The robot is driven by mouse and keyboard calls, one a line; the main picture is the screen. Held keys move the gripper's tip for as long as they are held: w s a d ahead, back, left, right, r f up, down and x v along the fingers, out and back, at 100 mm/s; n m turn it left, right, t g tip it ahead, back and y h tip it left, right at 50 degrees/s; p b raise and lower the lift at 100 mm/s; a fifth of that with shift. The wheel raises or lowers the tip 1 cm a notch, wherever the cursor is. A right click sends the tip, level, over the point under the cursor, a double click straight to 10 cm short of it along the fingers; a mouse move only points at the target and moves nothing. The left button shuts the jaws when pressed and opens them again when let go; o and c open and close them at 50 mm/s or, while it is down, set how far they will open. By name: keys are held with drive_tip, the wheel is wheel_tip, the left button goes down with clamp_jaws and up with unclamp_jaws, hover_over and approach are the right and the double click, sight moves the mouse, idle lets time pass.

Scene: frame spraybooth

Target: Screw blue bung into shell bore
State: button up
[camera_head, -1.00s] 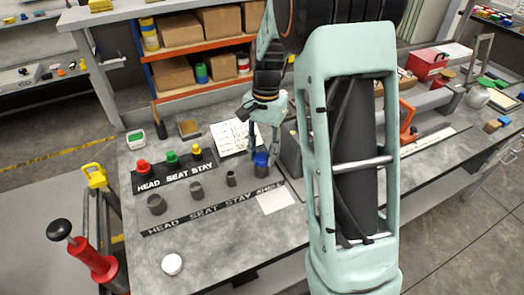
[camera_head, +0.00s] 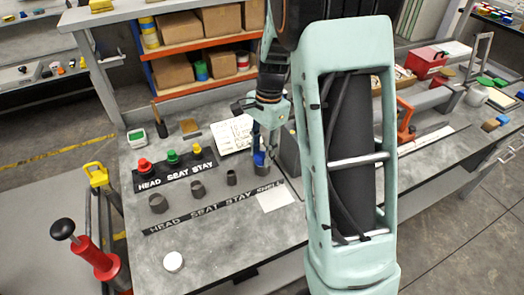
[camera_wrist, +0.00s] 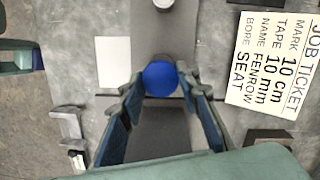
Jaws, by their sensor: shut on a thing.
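The blue bung (camera_head: 260,158) is upright between the fingertips of my gripper (camera_head: 262,146), which is shut on it. In the wrist view the bung's round blue top (camera_wrist: 160,77) shows between the two fingertips (camera_wrist: 160,90). The bung is at the SHELL end of the front label strip (camera_head: 212,208), right of the STAY bore (camera_head: 231,177). The shell bore is mostly hidden under the bung and fingers. I cannot tell how deep the bung sits in it.
Red (camera_head: 144,166), green (camera_head: 172,157) and yellow (camera_head: 196,149) bungs stand on the rear strip. HEAD (camera_head: 157,203) and SEAT (camera_head: 197,188) bores stand open. A white card (camera_head: 274,197) lies in front; the job ticket (camera_wrist: 272,65) lies beside the gripper.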

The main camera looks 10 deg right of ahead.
drive_tip(key=o, duration=0.8)
